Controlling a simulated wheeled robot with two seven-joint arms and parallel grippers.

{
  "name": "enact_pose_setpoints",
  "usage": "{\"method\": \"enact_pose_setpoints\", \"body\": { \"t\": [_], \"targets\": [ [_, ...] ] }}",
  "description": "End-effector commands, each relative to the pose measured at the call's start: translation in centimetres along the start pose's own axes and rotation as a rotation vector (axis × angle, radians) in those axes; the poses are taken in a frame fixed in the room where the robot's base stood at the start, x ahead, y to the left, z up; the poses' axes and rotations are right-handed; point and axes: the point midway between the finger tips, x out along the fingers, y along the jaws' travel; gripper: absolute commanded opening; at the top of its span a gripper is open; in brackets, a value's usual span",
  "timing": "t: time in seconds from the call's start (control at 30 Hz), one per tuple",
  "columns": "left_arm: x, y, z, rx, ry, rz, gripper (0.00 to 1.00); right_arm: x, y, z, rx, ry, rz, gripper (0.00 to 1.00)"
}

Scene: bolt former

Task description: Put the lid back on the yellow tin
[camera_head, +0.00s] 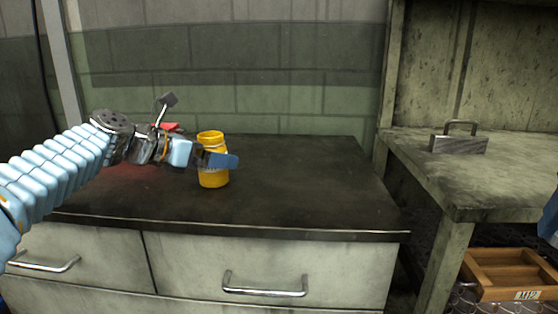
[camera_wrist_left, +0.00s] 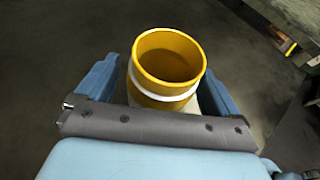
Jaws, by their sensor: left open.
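The yellow tin (camera_head: 213,178) stands upright on the dark worktop. Its top is open and uncovered, and in the left wrist view the tin (camera_wrist_left: 168,62) shows its hollow inside and a pale band below the rim. My left gripper (camera_head: 217,158) is at the tin, with one blue finger across its front. In the left wrist view my left gripper (camera_wrist_left: 157,90) is open, with a finger on each side of the tin; I cannot tell whether they touch it. I cannot make out a lid in either view.
A red object (camera_head: 167,126) lies behind my left arm, mostly hidden. A grey block with a handle (camera_head: 459,144) stands on the side bench (camera_head: 500,180) at right. A wooden compartment box (camera_head: 510,272) sits low at right. The worktop (camera_head: 310,190) right of the tin is clear.

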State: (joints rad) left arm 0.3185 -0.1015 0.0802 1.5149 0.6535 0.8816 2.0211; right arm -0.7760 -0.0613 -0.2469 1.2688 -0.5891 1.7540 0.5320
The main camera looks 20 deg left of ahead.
Motion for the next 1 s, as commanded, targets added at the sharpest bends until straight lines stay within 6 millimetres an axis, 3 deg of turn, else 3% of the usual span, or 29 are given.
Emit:
{"method": "enact_pose_setpoints", "body": {
  "t": [0.07, 0.5, 0.77, 1.0],
  "targets": [
    [0.0, 0.0, 0.0, 0.000, 0.000, 0.000, 0.95, 0.0, 0.0, 0.0, 0.000, 0.000, 0.000, 0.33],
    [-0.1, 0.0, 0.1, 0.001, -0.001, 0.000, 0.32, 0.0, 0.0, 0.0, 0.000, 0.000, 0.000, 0.33],
    [-0.1, 0.0, 0.2, 0.001, -0.001, 0.000, 0.32, -0.1, 0.0, 0.0, 0.000, 0.000, 0.000, 0.33],
    [-0.8, 0.0, 1.8, 0.002, -0.002, 0.000, 0.32, -0.9, 0.0, -0.4, 0.000, 0.000, 0.000, 0.33]
  ]
}}
